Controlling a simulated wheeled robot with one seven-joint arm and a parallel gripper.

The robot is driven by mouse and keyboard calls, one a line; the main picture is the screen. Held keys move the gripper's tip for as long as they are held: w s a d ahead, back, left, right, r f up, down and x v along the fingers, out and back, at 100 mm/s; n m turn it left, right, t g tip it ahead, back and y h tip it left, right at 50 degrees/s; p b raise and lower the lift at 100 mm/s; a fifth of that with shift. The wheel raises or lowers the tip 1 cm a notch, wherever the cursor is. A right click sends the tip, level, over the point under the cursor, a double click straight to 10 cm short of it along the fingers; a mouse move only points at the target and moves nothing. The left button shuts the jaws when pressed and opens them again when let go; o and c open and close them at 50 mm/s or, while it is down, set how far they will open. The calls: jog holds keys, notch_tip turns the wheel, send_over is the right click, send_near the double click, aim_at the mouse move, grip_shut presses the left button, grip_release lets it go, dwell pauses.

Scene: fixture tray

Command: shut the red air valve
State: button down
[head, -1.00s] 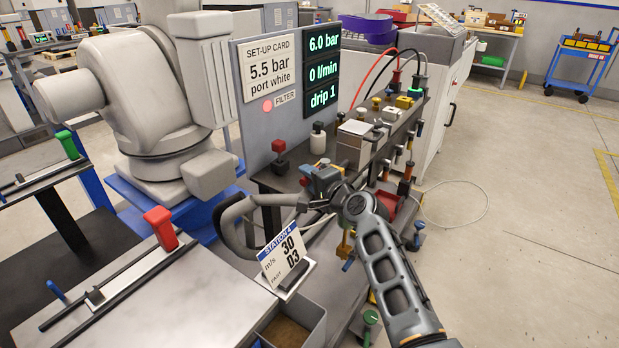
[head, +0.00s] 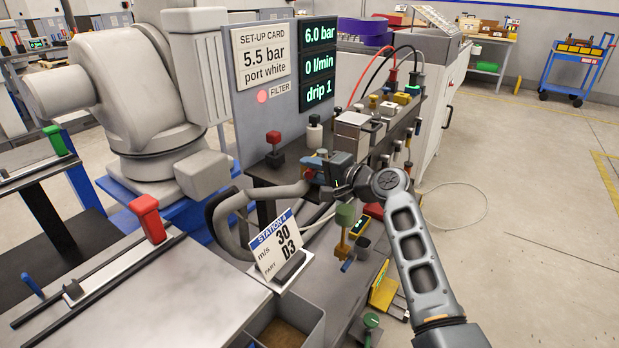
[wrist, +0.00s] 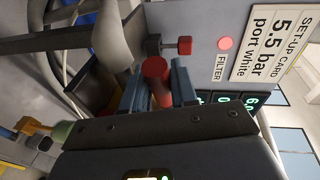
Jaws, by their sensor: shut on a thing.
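The red air valve's handle (wrist: 157,70) is a red cylinder between the two blue fingers of my gripper (wrist: 160,82) in the wrist view. My gripper is shut on it. In the head view, my gripper (head: 318,166) is at the front edge of the dark bench, and a bit of the red handle (head: 309,173) shows at its fingertips. The rest of the valve is hidden by the fingers and gripper body, so I cannot tell the handle's angle.
A red knob on a dark block (head: 275,148) stands behind to the left; it also shows in the wrist view (wrist: 185,45). A grey hose (head: 262,195) runs close by on the left. The station card (head: 277,243) and a green-topped fitting (head: 345,215) are nearer. Open floor lies right.

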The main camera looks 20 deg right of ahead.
jog(key=c, duration=1)
grip_release()
jog(key=shift+o, duration=0.2)
jog(key=v, duration=0.7)
jog(key=shift+s+d+p, duration=0.2)
jog(key=shift+s+p, duration=0.15)
jog(key=shift+r, duration=0.1)
jog(key=shift+c, duration=0.5)
